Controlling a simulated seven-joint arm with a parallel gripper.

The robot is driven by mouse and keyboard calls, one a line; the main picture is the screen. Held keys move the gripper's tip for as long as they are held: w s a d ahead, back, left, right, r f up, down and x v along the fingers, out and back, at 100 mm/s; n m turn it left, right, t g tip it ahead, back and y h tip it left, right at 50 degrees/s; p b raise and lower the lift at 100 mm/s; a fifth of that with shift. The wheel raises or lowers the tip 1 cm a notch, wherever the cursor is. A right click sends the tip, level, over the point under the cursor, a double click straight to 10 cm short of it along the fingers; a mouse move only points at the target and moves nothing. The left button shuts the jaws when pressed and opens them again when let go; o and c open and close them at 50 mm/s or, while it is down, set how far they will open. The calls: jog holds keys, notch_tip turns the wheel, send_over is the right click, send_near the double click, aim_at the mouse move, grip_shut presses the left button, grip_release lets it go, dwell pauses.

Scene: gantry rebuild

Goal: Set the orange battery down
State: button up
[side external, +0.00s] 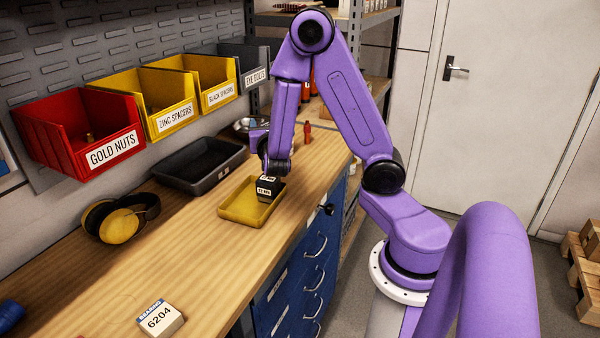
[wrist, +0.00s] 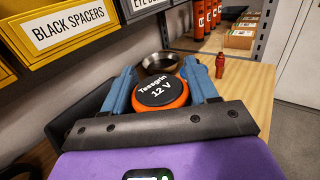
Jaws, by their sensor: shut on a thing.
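The orange battery (wrist: 160,94) shows in the wrist view as a round orange body with a black top lettered "12 V". My gripper (wrist: 160,76) is shut on it, with a blue finger on each side. In the side external view my wrist hangs low over the bench, near the yellow tray. The battery cannot be made out there, behind my arm. Its underside is hidden, so I cannot tell whether it touches anything.
The yellow tray (side external: 235,213) holds a black labelled block (side external: 268,188). A black bin (side external: 200,168), yellow ear defenders (side external: 122,218) and a bearing box (side external: 160,318) stand on the bench. A metal bowl (wrist: 160,63) and red bottle (wrist: 220,66) lie beyond my gripper. The front bench is mostly clear.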

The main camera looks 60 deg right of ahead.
jog(key=s+d+f+m+g+h, duration=0.1)
jog(key=s+d+f+g, duration=0.15)
jog(key=d, duration=1.05)
jog(key=shift+t, duration=0.35)
jog(key=shift+s+f, duration=0.2)
jog(key=shift+f, duration=1.75)
jog(key=shift+s+f, duration=0.2)
jog(key=shift+f, duration=1.75)
jog(key=shift+f, duration=0.15)
jog(key=o, duration=1.3)
jog(key=shift+o, duration=0.2)
